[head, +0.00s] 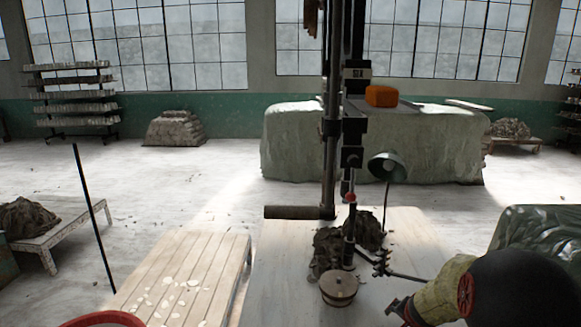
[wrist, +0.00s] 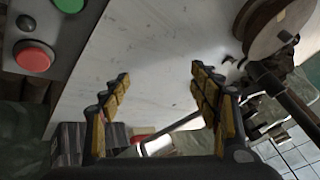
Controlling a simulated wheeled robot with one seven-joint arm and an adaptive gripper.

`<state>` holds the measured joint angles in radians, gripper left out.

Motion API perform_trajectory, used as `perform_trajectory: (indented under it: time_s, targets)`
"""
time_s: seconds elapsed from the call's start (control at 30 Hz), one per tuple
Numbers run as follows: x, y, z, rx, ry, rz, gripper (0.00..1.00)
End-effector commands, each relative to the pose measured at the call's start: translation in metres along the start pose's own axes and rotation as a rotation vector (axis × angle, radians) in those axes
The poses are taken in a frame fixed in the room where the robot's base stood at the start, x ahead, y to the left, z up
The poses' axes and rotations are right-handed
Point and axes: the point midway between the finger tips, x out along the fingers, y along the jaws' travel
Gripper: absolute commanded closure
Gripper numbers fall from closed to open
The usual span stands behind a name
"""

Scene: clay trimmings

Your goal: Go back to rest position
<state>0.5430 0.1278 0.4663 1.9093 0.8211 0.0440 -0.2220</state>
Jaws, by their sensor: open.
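My gripper (wrist: 160,75) is open in the wrist view, its two yellow-padded fingers wide apart with nothing between them. They point over a pale worktop (wrist: 150,60). In the head view my arm reaches in from the lower right, and its dark end (head: 402,308) is over the right front part of the worktop (head: 285,250), right of a round lidded wooden pot (head: 339,287). Dark clay trimmings (head: 326,250) lie in clumps behind the pot, around the foot of a metal column. The fingers are too small to make out in the head view.
A control box with a red button (wrist: 33,55) is at the wrist view's upper left. A round wooden piece (wrist: 280,28) and metal rods are at its right. A slatted bench (head: 185,270) stands left of the worktop. Open floor (head: 180,180) lies behind.

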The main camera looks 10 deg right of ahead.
Motion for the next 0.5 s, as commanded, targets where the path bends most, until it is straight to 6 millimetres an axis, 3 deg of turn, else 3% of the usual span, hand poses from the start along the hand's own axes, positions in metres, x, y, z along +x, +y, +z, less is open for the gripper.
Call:
perform_trajectory:
  time_s: [0.03, 0.1, 0.23, 0.4, 0.5]
  targets:
    - [-0.024, -0.018, 0.020, -0.054, -0.056, -0.036, 0.38]
    - [-0.057, -0.034, 0.053, -0.135, -0.146, -0.070, 0.38]
    - [-0.124, -0.047, 0.112, -0.298, -0.291, -0.098, 0.38]
    - [-0.217, -0.032, 0.177, -0.532, -0.423, -0.077, 0.38]
    - [-0.264, -0.013, 0.201, -0.661, -0.452, -0.051, 0.38]
